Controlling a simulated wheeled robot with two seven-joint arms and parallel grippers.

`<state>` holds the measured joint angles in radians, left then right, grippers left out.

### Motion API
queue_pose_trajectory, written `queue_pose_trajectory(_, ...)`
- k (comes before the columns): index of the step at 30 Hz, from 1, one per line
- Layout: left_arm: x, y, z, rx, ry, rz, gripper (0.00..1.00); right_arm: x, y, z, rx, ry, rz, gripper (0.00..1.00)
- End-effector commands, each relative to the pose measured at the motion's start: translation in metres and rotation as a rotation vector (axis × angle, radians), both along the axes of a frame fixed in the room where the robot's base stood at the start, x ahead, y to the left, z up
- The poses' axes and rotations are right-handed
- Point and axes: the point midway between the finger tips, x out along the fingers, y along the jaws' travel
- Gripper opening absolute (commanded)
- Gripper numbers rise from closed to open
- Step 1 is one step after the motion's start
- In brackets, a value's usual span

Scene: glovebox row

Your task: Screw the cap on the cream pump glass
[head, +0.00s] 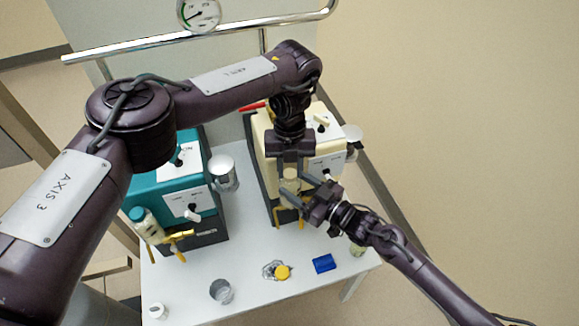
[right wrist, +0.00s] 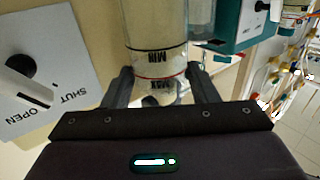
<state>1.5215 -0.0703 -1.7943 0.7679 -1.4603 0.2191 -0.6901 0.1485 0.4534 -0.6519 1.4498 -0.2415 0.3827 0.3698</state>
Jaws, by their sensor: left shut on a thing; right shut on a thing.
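The cream pump (head: 272,140) stands at the back right of the white table. Its glass (right wrist: 155,35), a clear cylinder with MIN and MAX marks, is between the fingers of my right gripper (right wrist: 162,92). In the head view my right gripper (head: 300,198) reaches in from the right at the pump's front, shut on the glass. My left gripper (head: 291,172) comes down from above, directly over the right one, shut on a small cream piece that looks like the cap (head: 291,173). The fingers hide most of the cap and the joint between cap and glass, so I cannot tell whether they touch.
A teal pump (head: 172,187) with its own capped glass (head: 146,224) stands at left. A metal rail (head: 130,46) with a gauge crosses behind.

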Motion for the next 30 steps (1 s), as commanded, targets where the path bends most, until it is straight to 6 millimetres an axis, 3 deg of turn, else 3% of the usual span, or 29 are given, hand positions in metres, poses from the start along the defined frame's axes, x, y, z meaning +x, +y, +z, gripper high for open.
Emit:
queue_pose_trajectory(3, 0.0005, 0.0002, 0.0003, 0.004, -0.002, -0.225, 0.09, 0.0007, -0.0013, -0.0002, -0.001, 0.000, -0.003, 0.00)
queue_pose_trajectory(7, 0.0007, 0.0003, 0.0004, 0.003, -0.001, -0.383, 0.09, 0.0007, -0.0015, -0.0003, -0.001, 0.000, -0.003, 0.00)
queue_pose_trajectory(18, 0.0011, 0.0009, 0.0004, 0.002, 0.000, -0.437, 0.09, 0.0008, -0.0016, -0.0003, -0.001, 0.000, -0.003, 0.00)
queue_pose_trajectory(19, 0.0011, 0.0010, 0.0004, 0.002, -0.001, -0.437, 0.32, 0.0008, -0.0016, -0.0003, -0.001, 0.000, -0.003, 0.00)
queue_pose_trajectory(23, 0.0010, 0.0008, 0.0003, 0.002, -0.001, -0.437, 0.49, 0.0008, -0.0016, -0.0003, -0.001, 0.000, -0.003, 0.00)
queue_pose_trajectory(30, 0.0019, 0.0023, -0.0001, 0.004, -0.002, -0.434, 0.52, 0.0008, -0.0018, -0.0002, -0.001, 0.000, -0.003, 0.00)
